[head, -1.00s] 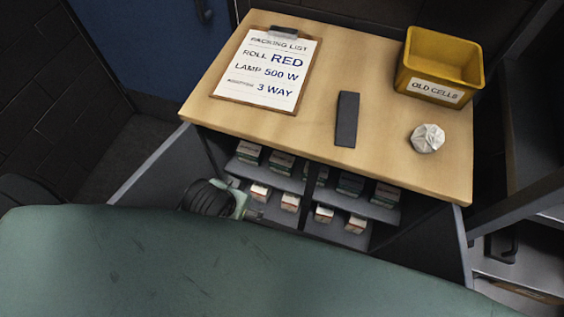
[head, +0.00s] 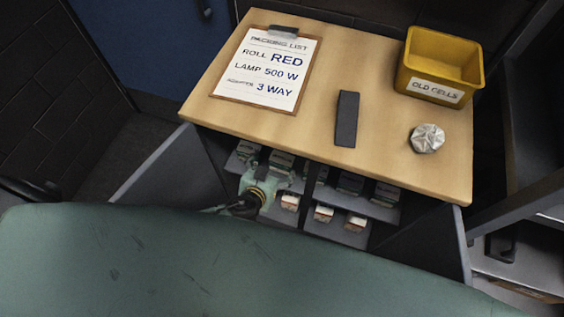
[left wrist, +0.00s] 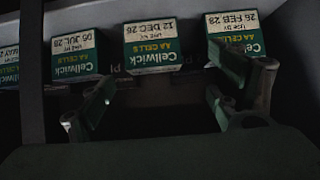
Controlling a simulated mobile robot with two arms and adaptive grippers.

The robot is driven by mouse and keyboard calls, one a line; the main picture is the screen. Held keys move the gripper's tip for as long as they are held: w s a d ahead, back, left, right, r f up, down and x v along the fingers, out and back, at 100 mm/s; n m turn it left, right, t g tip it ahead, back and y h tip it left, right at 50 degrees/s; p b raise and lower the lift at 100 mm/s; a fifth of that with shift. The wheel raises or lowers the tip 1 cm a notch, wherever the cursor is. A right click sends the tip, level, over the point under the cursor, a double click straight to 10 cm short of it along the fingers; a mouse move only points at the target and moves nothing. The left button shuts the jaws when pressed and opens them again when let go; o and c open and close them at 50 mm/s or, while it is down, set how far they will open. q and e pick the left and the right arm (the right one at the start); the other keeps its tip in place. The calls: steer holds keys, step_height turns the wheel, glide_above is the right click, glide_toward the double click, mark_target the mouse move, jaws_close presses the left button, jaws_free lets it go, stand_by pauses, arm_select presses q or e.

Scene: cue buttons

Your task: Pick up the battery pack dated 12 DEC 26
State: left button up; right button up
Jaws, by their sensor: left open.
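The battery pack dated 12 DEC 26 (left wrist: 152,48) is a green Cellwick AA box with a cream date band, upside down in the left wrist view, at top centre. A 05 JUL 28 pack (left wrist: 75,56) is left of it and a 26 FEB 28 pack (left wrist: 238,32) right. My left gripper (left wrist: 160,98) is open and empty, its fingers either side of the 12 DEC 26 pack's line but short of it. The right finger overlaps the 26 FEB 28 pack in view. In the head view, my left gripper (head: 266,184) is at the shelves' left side; dates are unreadable there.
On top are a clipboard packing list (head: 270,70), a dark bar (head: 347,118), a crumpled ball (head: 427,138) and a yellow OLD CELLS bin (head: 432,90).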

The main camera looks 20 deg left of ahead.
mark_target(280, 164)
arm_select(q)
steer(key=b+x, duration=0.1)
steer(key=x, duration=0.1)
steer(key=b+x, duration=0.1)
steer(key=x, duration=0.1)
steer(key=d+b+x, duration=0.1)
steer(key=x, duration=0.1)
steer(key=shift+f, duration=0.35)
steer(key=shift+w+f, duration=0.25)
steer(key=shift+w, duration=0.25)
steer(key=shift+c, duration=0.6)
steer(key=shift+r, duration=0.1)
steer(key=c, duration=1.3)
